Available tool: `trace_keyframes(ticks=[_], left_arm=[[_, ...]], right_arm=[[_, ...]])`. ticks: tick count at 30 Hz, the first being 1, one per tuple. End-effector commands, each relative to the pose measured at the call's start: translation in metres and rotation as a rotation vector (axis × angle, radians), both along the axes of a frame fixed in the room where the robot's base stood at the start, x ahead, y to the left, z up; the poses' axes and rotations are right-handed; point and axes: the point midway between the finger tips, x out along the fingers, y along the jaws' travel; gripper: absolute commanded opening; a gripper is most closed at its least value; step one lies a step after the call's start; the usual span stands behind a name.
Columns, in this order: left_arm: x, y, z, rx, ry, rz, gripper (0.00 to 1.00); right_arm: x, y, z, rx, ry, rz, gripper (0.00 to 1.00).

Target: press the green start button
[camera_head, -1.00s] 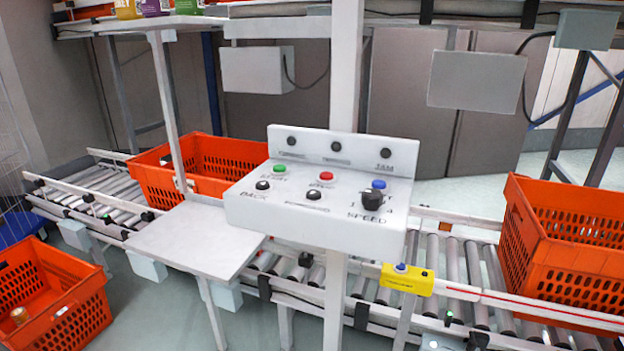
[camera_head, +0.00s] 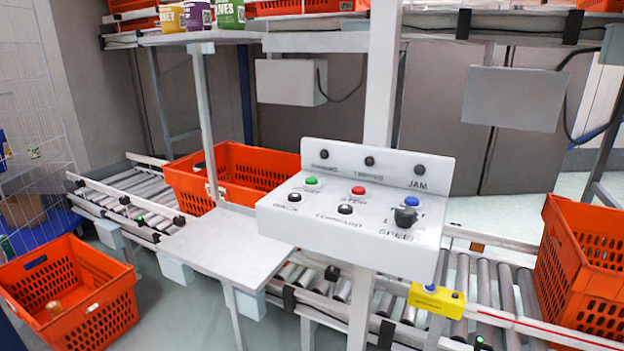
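The green button (camera_head: 312,181) is a small round cap at the left of the upper row on the sloped face of a white control panel (camera_head: 290,212). The red button (camera_head: 358,190) is right of it and the blue button (camera_head: 411,201) farther right. Two black buttons (camera_head: 295,198) (camera_head: 345,209) and a black speed knob (camera_head: 405,216) sit in the row below. Three dark round lamps or caps line the upright back part. Nothing covers the green button. Neither of my grippers is in view.
The panel is on a white post (camera_head: 382,75) before a roller conveyor (camera_head: 470,285). A small grey table (camera_head: 225,245) is bare at its left. Orange totes stand on the conveyor (camera_head: 255,170) (camera_head: 580,262) and on the floor (camera_head: 100,310). A yellow box (camera_head: 437,300) is on the rail.

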Motion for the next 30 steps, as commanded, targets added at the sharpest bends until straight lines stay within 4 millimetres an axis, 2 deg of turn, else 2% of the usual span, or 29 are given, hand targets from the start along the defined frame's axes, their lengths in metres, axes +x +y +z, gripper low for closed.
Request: trace_keyframes(ticks=[1,6,30], left_arm=[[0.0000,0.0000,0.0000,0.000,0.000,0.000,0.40],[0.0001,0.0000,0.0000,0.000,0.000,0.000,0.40],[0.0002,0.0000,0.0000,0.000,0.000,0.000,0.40]], right_arm=[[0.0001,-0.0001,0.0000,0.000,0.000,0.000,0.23],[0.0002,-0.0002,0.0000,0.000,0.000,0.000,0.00],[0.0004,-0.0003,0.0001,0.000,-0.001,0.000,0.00]])
